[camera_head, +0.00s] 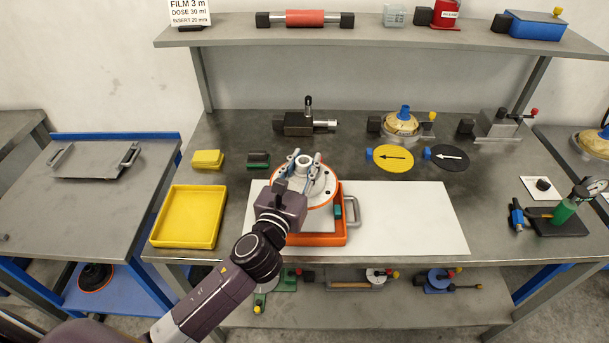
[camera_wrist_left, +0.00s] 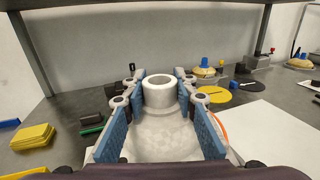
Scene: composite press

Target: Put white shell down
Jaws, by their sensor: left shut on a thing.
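The white shell (camera_head: 322,190) is a round white part with a raised hollow neck and an orange rim. My left gripper (camera_head: 301,170) is shut on its neck, with one blue finger on each side. In the left wrist view the neck of the shell (camera_wrist_left: 160,92) stands upright between the fingers of my left gripper (camera_wrist_left: 160,108). The shell is over an orange tray (camera_head: 318,240) with a grey handle, on a white sheet (camera_head: 425,215). I cannot tell whether the shell touches the tray. My gripper and arm hide part of both. My right gripper is out of view.
An empty yellow tray (camera_head: 188,216) stands left of the sheet. Yellow (camera_head: 207,159) and dark green blocks (camera_head: 258,160), a yellow disc (camera_head: 392,158) and a black disc (camera_head: 449,158) lie behind. The right part of the sheet is clear. A shelf (camera_head: 380,34) spans the back.

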